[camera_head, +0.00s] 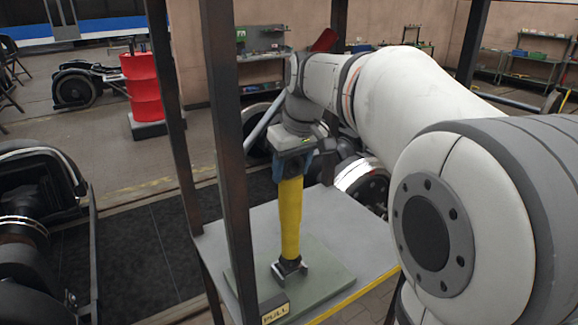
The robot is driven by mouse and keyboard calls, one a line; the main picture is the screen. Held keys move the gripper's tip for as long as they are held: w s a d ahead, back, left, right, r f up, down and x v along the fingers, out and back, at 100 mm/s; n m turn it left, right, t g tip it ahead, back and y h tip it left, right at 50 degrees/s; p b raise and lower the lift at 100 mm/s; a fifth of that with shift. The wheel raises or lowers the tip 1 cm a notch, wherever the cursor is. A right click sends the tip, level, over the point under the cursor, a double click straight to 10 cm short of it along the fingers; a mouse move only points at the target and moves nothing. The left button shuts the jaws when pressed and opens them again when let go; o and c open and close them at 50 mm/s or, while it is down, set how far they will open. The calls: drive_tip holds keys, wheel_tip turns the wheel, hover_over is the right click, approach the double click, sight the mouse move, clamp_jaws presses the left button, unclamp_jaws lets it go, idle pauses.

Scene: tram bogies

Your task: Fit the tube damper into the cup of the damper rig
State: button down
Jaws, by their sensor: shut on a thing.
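The tube damper (290,215) is a yellow upright tube. My gripper (292,165) is shut on its upper end and points straight down. The damper rig is a green-grey plate (325,278) on a grey table (225,245), with a dark cup (290,270) on it. The damper's lower end meets the cup in this view; whether it is seated inside or just above it, I cannot tell. The gripper's fingertips are small here and partly merge with the damper's top.
Dark upright posts (226,150) stand at the table's left, close to the damper. A label reading PULL (275,313) is at the plate's front edge. A red drum (141,90) and wheelsets stand behind. The plate right of the cup is bare.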

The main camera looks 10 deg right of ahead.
drive_tip(key=shift+w+a+r, duration=0.1)
drive_tip(key=shift+w+r, duration=0.05)
drive_tip(key=shift+w, duration=0.15)
drive_tip(key=shift+w+f, duration=0.1)
drive_tip(key=shift+f, duration=0.2)
drive_tip(key=shift+f+p, duration=0.3)
drive_tip(key=shift+f, duration=1.3)
drive_tip(key=c, duration=1.1)
unclamp_jaws()
drive_tip(key=shift+f, duration=0.2)
drive_tip(key=o, duration=0.5)
drive_tip(key=shift+c, duration=0.2)
drive_tip(key=shift+r, duration=0.1)
